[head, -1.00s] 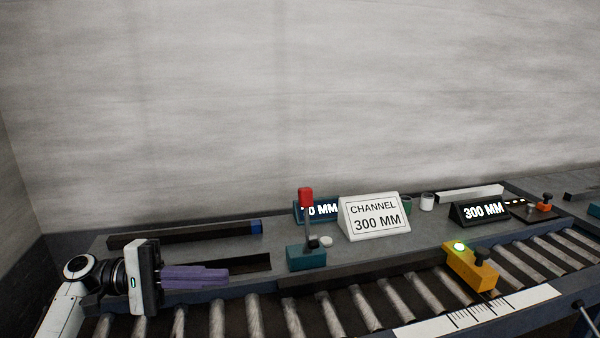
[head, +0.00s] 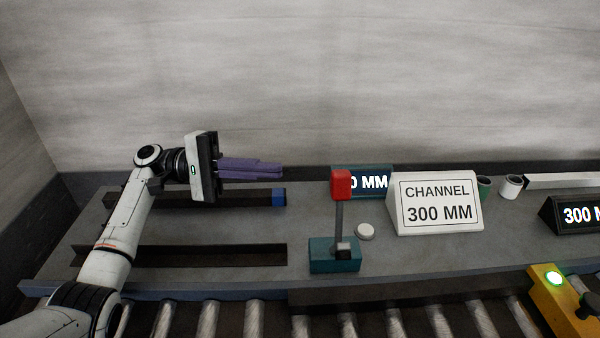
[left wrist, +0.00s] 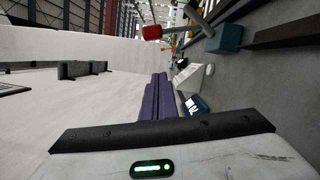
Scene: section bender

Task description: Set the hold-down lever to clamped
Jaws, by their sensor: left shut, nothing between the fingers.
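The hold-down lever (head: 339,217) stands upright on a teal base (head: 335,256), with a red block knob (head: 341,185) at its top. It also shows in the left wrist view, with its red knob (left wrist: 152,32) and teal base (left wrist: 226,38). My left gripper (head: 281,171) has purple fingers, shut and empty. In the head view it is to the left of the red knob and a little higher in the picture, apart from it. In the left wrist view the fingers (left wrist: 158,78) point toward the workbench items. My right gripper is not in view.
A white sign (head: 437,204) reading CHANNEL 300 MM stands right of the lever, with a teal display (head: 362,182) behind. A white round button (head: 365,232) is beside the base. Dark channel bars (head: 190,256) lie at left. Rollers (head: 208,318) run along the front.

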